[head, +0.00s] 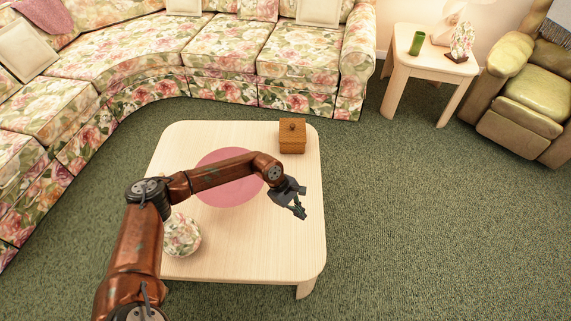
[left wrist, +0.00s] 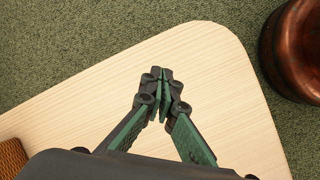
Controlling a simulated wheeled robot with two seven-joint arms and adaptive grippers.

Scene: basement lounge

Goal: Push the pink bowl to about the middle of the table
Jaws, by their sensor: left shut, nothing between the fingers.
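The table (head: 285,255) is pale wood with rounded corners; its bare top also shows in the left wrist view (left wrist: 110,85). A rounded floral vessel (head: 182,240) with pink flowers stands near the table's left front edge, partly behind my arm; it is the most bowl-like thing here. A flat pink disc (head: 225,193) lies around the table's middle, partly hidden by my forearm. My left gripper (head: 299,212) is shut and empty above the table's right side, apart from both. Its fingertips meet in the left wrist view (left wrist: 164,76). My right gripper is not in view.
A brown woven box (head: 292,140) with a knob stands at the table's far right corner; its edge shows in the left wrist view (left wrist: 11,158). A floral sofa (head: 215,45) wraps the back and left. The table's right front part is bare, with open carpet to its right.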

